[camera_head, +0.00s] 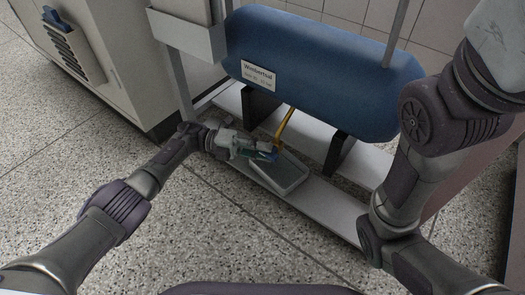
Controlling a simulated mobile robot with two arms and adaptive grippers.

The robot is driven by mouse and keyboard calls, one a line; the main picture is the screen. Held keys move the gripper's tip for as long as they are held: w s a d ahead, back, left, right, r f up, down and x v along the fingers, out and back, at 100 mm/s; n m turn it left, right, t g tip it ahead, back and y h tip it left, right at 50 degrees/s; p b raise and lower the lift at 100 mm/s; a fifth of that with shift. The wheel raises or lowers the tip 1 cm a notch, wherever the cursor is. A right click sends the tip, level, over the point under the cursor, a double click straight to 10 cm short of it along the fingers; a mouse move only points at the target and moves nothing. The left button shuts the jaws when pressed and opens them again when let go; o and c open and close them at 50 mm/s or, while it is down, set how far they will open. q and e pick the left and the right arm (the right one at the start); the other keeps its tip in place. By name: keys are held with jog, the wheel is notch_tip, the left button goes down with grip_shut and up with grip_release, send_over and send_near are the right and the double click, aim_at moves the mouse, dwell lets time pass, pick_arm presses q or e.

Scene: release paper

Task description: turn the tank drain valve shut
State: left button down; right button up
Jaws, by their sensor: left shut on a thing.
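The blue tank (320,68) lies on its side on two dark supports in the upper middle of the head view, with a white label on its front. A yellow drain pipe (285,122) comes down from under it. My left gripper (268,153) is low under the tank at the pipe's lower end, shut on a small blue part there, which I take as the drain valve's handle. The fingers cover most of the valve, so its angle cannot be told. My right gripper is out of view; only my right arm shows at the right.
A shallow grey tray (281,181) sits just below the gripper on the light frame shelf (330,203). Upright posts and a grey box (187,36) flank the tank. A pale cabinet (118,52) stands at the left. The speckled floor (215,235) in front is clear.

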pick_arm(q)
jog(key=shift+s+f, duration=0.1)
dwell(0.3)
jog(key=c, duration=1.2)
grip_release()
jog(key=shift+a, duration=0.1)
jog(key=v, duration=0.7)
jog(key=shift+a, duration=0.15)
